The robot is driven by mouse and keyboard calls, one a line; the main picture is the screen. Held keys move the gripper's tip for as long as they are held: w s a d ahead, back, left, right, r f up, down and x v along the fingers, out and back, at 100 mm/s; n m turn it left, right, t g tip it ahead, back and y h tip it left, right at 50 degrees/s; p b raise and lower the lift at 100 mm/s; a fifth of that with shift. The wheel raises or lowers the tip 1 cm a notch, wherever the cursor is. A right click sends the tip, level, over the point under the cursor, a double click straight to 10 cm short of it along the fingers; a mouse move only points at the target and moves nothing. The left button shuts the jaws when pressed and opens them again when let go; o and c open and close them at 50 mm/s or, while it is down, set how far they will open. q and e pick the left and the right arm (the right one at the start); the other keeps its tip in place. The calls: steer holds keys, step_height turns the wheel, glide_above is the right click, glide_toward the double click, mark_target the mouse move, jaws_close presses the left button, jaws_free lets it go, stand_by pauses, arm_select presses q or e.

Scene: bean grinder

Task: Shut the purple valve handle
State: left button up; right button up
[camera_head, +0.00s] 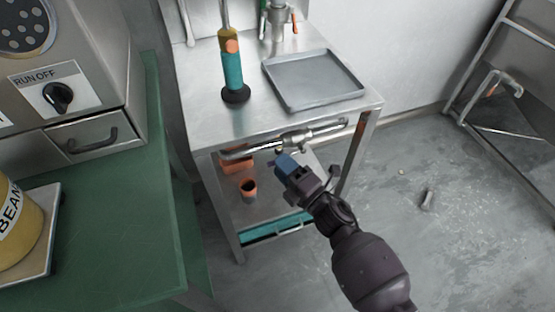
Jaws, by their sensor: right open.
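My right gripper (282,161) reaches in from the bottom right, its blue-tipped end just below the metal pipe (318,134) along the front edge of the steel table. It is open, and I see nothing held in it. A short fitting sits on the pipe near the gripper tip. I cannot make out a purple valve handle; it may be hidden behind the gripper or be too small to tell. Whether the gripper touches the pipe I cannot tell. My left gripper is not in view.
The steel table (200,88) carries a grey tray (312,80) and a teal-and-orange tool (232,68). An orange cup (248,190) stands on its lower shelf. A green counter (110,230) fills the left.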

steer(key=shift+x, duration=1.15)
steer(key=shift+c, duration=0.3)
jaws_close()
